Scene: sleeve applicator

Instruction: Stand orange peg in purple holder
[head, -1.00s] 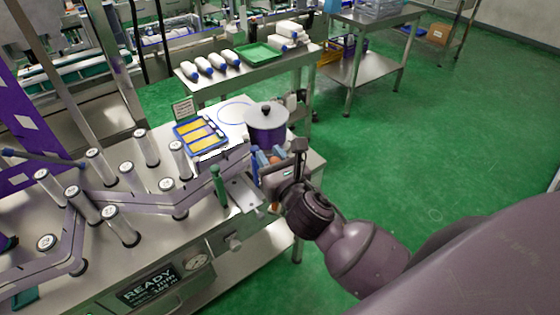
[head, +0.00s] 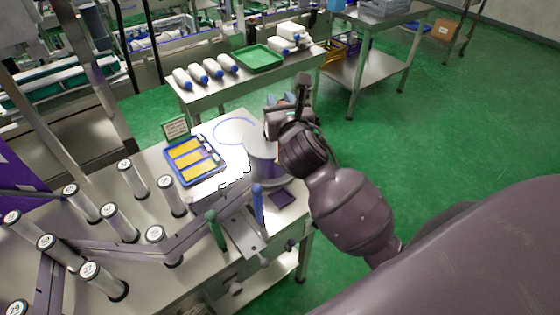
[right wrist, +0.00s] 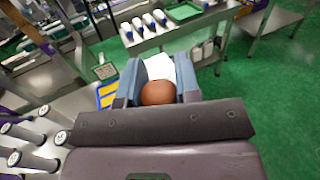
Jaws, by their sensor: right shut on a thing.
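My right gripper (head: 284,99) is shut on the orange peg, whose rounded orange-brown end (right wrist: 158,93) shows between the two blue-grey fingers in the right wrist view. In the head view my gripper and wrist hide most of the peg. The gripper is above the right end of the table, near the lidded pot. A small dark purple square holder (head: 282,198) is at the table's right edge, below my wrist in the picture. It looks empty. My left gripper is not in view.
A blue peg (head: 258,204) and a green peg (head: 216,231) stand upright by a metal plate (head: 241,232). A grey-lidded pot (head: 261,150) is partly behind my wrist. A blue tray (head: 192,158) with yellow parts lies left.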

